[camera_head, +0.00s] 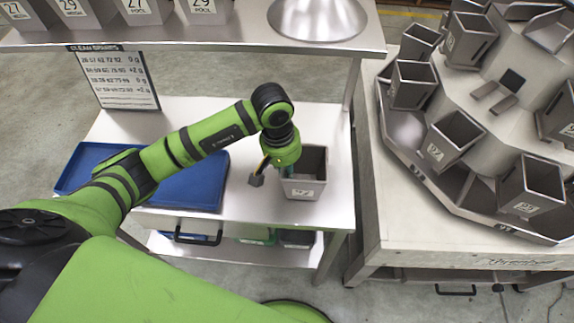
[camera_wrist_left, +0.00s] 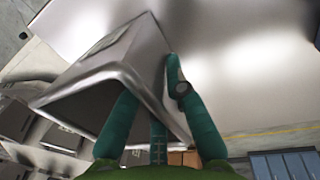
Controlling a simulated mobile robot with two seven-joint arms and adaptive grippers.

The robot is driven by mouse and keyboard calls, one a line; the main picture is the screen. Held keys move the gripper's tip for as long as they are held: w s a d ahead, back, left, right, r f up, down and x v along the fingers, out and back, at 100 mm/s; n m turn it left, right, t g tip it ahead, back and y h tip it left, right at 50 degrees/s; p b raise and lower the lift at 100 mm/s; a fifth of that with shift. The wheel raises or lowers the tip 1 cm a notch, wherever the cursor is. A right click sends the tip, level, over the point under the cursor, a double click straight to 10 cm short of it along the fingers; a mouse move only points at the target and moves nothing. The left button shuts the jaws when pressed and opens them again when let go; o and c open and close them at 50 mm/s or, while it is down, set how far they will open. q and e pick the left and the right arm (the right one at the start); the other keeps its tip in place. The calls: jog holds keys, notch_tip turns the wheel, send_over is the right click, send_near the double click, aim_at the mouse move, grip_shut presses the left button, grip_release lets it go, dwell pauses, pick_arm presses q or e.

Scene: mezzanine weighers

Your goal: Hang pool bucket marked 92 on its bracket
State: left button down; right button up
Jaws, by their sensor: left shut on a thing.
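A grey steel bucket (camera_head: 304,188) is at the right end of the steel table; its front label is small and appears to read 92. My left gripper (camera_head: 284,168) reaches down from above at the bucket's left side and is shut on its wall. In the left wrist view the green fingers (camera_wrist_left: 165,110) are at the rim of the bucket (camera_wrist_left: 110,75). I cannot tell whether the bucket's base touches the table. On the round weigher at the right, a small open steel bracket (camera_head: 492,95) shows among hanging buckets. My right gripper is not in view.
A blue tray (camera_head: 190,188) lies on the table (camera_head: 235,113), left of the bucket. A shelf (camera_head: 235,38) above holds several marked buckets and a steel bowl (camera_head: 318,17). A sign (camera_head: 112,78) stands at the back. Buckets ring the weigher (camera_head: 408,190); a gap separates it from the table.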

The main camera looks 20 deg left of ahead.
pick_arm(q)
jog(key=shift+f, duration=0.15)
jog(key=shift+f+b, duration=0.1)
jog(key=shift+b, duration=0.25)
jog(key=c, duration=1.3)
grip_release()
